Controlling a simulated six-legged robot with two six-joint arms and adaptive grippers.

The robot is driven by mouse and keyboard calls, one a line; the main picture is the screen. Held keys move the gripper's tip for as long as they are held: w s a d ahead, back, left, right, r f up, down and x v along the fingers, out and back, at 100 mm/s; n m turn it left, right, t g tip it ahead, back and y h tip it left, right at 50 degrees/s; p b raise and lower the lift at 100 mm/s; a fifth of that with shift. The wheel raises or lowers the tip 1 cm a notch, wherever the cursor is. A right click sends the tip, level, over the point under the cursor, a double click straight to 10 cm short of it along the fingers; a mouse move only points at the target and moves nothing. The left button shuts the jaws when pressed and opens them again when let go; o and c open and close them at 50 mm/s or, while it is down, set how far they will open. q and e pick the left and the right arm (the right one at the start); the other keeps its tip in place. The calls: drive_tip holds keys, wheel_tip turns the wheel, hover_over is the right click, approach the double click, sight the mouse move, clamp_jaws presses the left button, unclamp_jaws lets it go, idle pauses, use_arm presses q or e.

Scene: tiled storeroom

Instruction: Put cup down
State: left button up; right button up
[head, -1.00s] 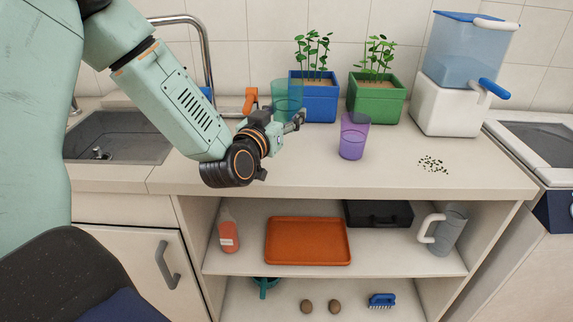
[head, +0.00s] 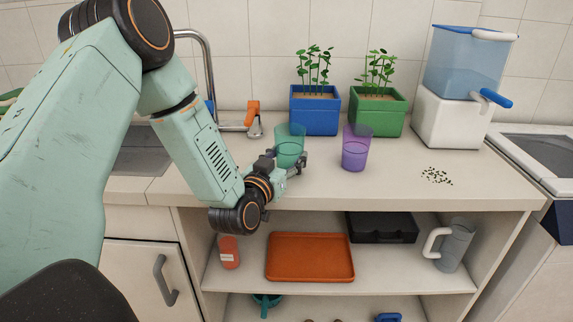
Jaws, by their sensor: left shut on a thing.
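My left gripper (head: 290,163) is shut on a translucent teal cup (head: 290,143) and holds it upright at the worktop (head: 390,185), in front of the blue planter. The gripper partly hides the cup's lower part, and I cannot tell whether its base touches the worktop. A translucent purple cup (head: 355,150) stands upright on the worktop to the right of the teal cup, with a gap between them. My right gripper is not in view.
A blue planter (head: 314,112) and a green planter (head: 378,113) stand behind the cups. A white dispenser (head: 449,118) stands at the back right. Dark grains (head: 437,176) lie scattered before it. The sink (head: 140,155) and an orange-handled tap (head: 253,112) are left. The front middle worktop is clear.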

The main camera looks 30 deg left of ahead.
use_arm(q)
drive_tip(key=shift+w+f, duration=0.1)
drive_tip(key=shift+f, duration=0.4)
drive_tip(key=shift+w+d, duration=0.15)
drive_tip(key=shift+d, duration=0.1)
drive_tip(key=shift+s, duration=0.2)
drive_tip(key=shift+a+f, duration=0.1)
drive_tip(key=shift+a, duration=0.05)
drive_tip(key=o, duration=0.8)
drive_tip(key=shift+f, duration=0.1)
drive_tip(key=o, duration=0.4)
drive_tip(key=shift+w, duration=0.15)
